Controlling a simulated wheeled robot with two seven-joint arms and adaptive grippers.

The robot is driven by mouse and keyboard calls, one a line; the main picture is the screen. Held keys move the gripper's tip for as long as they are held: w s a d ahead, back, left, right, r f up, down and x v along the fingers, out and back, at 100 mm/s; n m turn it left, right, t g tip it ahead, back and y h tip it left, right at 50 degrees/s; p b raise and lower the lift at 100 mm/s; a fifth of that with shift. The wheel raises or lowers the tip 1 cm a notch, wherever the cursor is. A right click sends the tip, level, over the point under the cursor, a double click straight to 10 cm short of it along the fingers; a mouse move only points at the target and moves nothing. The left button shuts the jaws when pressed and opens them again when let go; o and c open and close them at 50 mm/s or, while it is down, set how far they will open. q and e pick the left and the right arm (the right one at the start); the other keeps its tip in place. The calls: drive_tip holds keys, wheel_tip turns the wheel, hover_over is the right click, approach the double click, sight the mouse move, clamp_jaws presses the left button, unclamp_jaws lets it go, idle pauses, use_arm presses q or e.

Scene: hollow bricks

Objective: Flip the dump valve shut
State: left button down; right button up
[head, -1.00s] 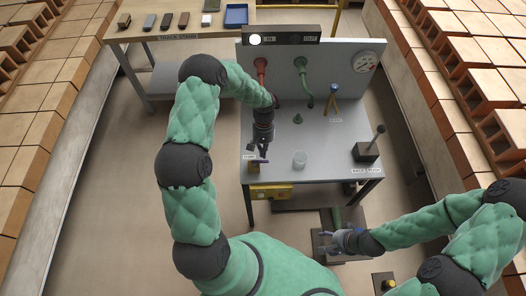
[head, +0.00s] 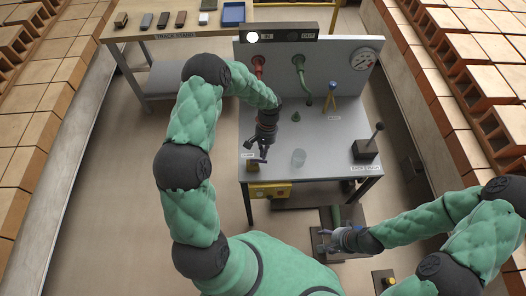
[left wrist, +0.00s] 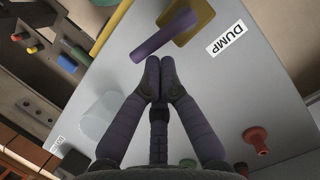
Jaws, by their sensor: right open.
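The dump valve has a purple lever (left wrist: 165,35) on a yellowish base (left wrist: 193,20), beside a DUMP label (left wrist: 229,38) in the left wrist view. In the head view, its base (head: 252,166) is at the front left corner of the grey bench. The lever sticks out sideways from the base, toward the clear cup's side. My left gripper (left wrist: 160,72) has its fingertips together with nothing seen between them, just short of the lever. It also shows above the valve in the head view (head: 257,151). My right gripper (head: 335,239) is open and empty, low in front of the bench.
A clear cup (head: 298,157) stands right of the valve on the bench (head: 325,140). A black lever box (head: 367,148) is at the right edge. Red (head: 258,66) and green (head: 299,62) pipes come from the back panel. A yellow box (head: 270,190) hangs below.

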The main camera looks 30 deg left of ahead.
sight(265, 162)
use_arm(q)
drive_tip(key=m, duration=0.1)
drive_tip(key=s+d+m+y, duration=0.1)
drive_tip(key=m, duration=0.1)
drive_tip(key=shift+s+m+b, duration=0.15)
drive_tip(key=shift+m+b, duration=0.15)
drive_tip(key=m, duration=0.1)
drive_tip(key=s+m, duration=0.1)
drive_tip(key=m, duration=0.1)
drive_tip(key=shift+s+d+y, duration=0.1)
drive_tip(key=shift+d+y, duration=0.25)
drive_tip(key=shift+y, duration=0.05)
drive_tip(key=s+m, duration=0.1)
drive_tip(key=m, duration=0.1)
drive_tip(key=s+m+t+y+b, duration=0.1)
drive_tip(key=m, duration=0.1)
drive_tip(key=shift+d, duration=0.15)
drive_tip(key=shift+s+m+t+y+b, duration=0.2)
drive_tip(key=shift+s+m, duration=0.1)
drive_tip(key=shift+m, duration=0.55)
drive_tip(key=shift+s+m+t+y+b, duration=0.15)
drive_tip(key=shift+s+m+y, duration=0.1)
drive_tip(key=shift+m, duration=0.6)
drive_tip(key=shift+s, duration=0.1)
